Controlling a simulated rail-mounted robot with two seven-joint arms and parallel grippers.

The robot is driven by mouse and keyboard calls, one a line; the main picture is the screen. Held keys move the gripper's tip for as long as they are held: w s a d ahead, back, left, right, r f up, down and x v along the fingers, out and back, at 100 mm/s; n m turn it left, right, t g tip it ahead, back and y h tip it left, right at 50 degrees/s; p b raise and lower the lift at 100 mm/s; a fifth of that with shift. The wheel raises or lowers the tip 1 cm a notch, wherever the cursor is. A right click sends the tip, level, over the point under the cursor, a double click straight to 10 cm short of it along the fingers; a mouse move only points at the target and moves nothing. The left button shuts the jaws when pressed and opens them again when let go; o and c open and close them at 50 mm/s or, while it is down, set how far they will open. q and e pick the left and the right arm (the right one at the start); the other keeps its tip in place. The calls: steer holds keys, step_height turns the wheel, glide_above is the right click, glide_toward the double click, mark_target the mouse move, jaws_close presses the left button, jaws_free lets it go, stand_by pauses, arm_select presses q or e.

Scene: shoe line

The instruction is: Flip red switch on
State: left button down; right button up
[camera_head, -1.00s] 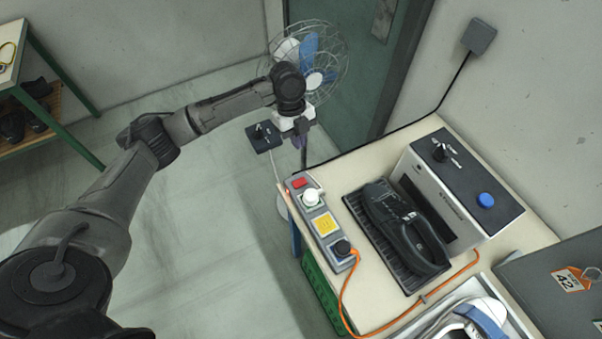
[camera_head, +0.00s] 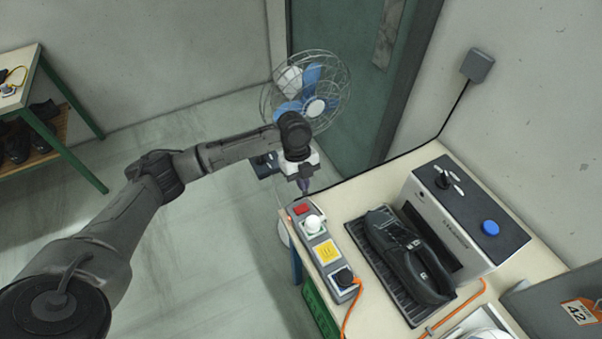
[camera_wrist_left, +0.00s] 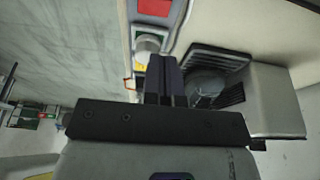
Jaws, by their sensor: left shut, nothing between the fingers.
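The red switch (camera_head: 302,209) sits at the far end of a grey power strip (camera_head: 318,236) along the left edge of the table. Whether it is on or off I cannot tell. My left gripper (camera_head: 305,191) is shut and empty, pointing down just beyond and above the red switch. In the left wrist view the shut fingers (camera_wrist_left: 163,64) are in front of the strip, and the red switch (camera_wrist_left: 153,7) shows at the top, apart from them in the picture. My right gripper is out of view.
On the strip beside the switch are a white round plug (camera_head: 313,224), a yellow label (camera_head: 327,252) and a black plug (camera_head: 343,277) with an orange cord. A fan (camera_head: 305,95) stands behind my wrist.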

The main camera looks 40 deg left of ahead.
mark_target(306, 208)
arm_select(q)
steer(key=x, duration=0.7)
steer(key=shift+w+a+b, duration=0.15)
steer(key=shift+a+b, duration=0.15)
steer(key=shift+f, duration=0.85)
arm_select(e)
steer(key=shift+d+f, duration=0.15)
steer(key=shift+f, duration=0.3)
